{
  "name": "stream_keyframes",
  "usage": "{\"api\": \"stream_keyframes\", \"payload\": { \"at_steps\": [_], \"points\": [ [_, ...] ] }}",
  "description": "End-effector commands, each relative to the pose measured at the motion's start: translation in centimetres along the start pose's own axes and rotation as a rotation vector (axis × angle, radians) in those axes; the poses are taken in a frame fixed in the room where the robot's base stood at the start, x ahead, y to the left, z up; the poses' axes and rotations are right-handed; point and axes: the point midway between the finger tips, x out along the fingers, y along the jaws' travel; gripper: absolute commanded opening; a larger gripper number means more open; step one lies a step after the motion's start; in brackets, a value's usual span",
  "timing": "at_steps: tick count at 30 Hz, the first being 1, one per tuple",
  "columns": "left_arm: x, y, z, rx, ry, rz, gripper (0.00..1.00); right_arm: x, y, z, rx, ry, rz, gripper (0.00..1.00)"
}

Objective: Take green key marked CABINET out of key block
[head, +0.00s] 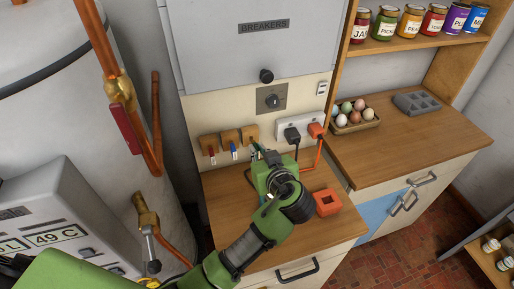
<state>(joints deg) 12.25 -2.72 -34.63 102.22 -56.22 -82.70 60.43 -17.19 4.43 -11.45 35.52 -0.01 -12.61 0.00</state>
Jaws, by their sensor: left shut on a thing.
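A red key (212,151) hangs in the left block and a blue key (233,150) in the middle one. A dark green piece, which looks like the green key (256,146), shows between the right block and my left gripper. Its label cannot be read, and my gripper hides most of it. My left gripper (259,154) is shut on the green key, close in front of the right block. I cannot tell whether the key is still in its slot. My right gripper is not in view.
Black and orange plugs (293,134) sit in a socket strip right of the gripper, with an orange cord hanging down. An orange square block (327,202) stands on the wooden counter (225,205). Eggs in a tray (355,116) are further right. Copper pipes (146,130) rise at left.

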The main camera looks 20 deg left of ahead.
Motion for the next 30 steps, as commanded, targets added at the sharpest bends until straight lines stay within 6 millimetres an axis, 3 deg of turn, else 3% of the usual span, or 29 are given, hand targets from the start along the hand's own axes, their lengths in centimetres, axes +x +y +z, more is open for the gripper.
{"api": "stream_keyframes", "payload": {
  "at_steps": [30],
  "points": [
    [-2.8,0.0,1.2,0.0,0.0,0.001,0.0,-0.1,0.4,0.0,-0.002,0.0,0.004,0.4]
  ]
}}
